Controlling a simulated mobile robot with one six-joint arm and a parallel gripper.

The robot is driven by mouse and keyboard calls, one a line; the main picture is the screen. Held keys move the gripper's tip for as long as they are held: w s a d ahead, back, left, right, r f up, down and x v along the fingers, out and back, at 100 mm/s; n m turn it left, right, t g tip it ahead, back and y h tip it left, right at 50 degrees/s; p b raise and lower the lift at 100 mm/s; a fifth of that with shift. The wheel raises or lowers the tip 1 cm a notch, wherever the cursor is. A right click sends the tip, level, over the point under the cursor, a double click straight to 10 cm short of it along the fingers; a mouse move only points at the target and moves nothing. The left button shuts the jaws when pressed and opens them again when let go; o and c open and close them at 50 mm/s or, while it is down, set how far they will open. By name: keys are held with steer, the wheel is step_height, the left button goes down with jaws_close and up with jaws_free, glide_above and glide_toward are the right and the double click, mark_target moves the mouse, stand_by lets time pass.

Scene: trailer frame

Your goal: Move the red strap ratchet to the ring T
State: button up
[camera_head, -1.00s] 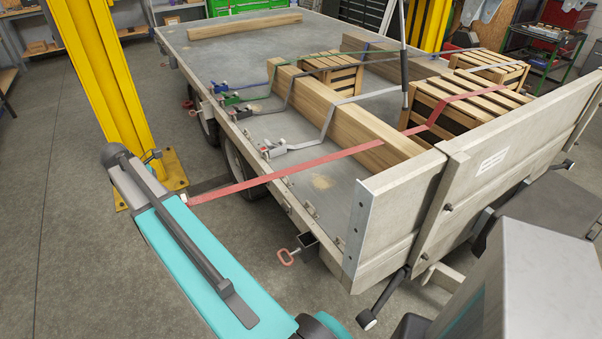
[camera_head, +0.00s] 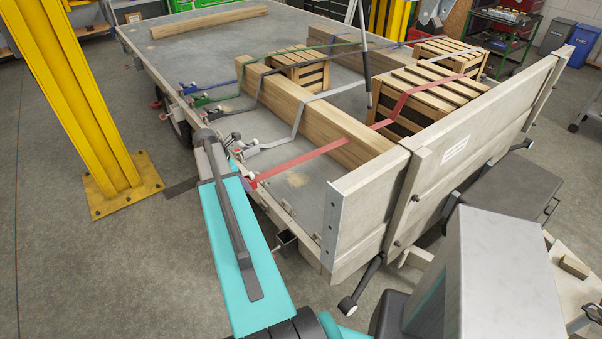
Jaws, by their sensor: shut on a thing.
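The red strap (camera_head: 315,160) runs from the slatted crate across the long timber and over the trailer's near side edge to my arm's far end. Only a small part of my gripper (camera_head: 232,138) shows beyond the dark wrist. The strap end moves with the arm, and my gripper is shut on the ratchet. The fingertips are hidden. A bracket (camera_head: 286,241) shows below the trailer edge near the front corner; the red ring there is covered by my arm. No ring letter is readable.
Blue, green and grey ratchets (camera_head: 252,148) sit along the trailer's side edge, with straps over the timber (camera_head: 320,120). The yellow post (camera_head: 75,110) stands left of my arm. The front board (camera_head: 370,205) rises at right.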

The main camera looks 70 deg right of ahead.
steer(key=s+d+p, duration=0.1)
steer(key=s+d, duration=0.4)
steer(key=s, duration=0.4)
steer(key=s+d+f+p, duration=0.1)
steer(key=s+d+p, duration=0.1)
steer(key=s+d, duration=0.3)
steer(key=s, duration=0.4)
steer(key=shift+s+d+p, duration=0.3)
steer(key=shift+s, duration=0.1)
steer(key=shift+f, duration=0.15)
steer(key=shift+f+b, duration=2.7)
steer(key=shift+f, duration=1.9)
steer(key=o, duration=1.4)
steer(key=shift+w+a+r, duration=0.1)
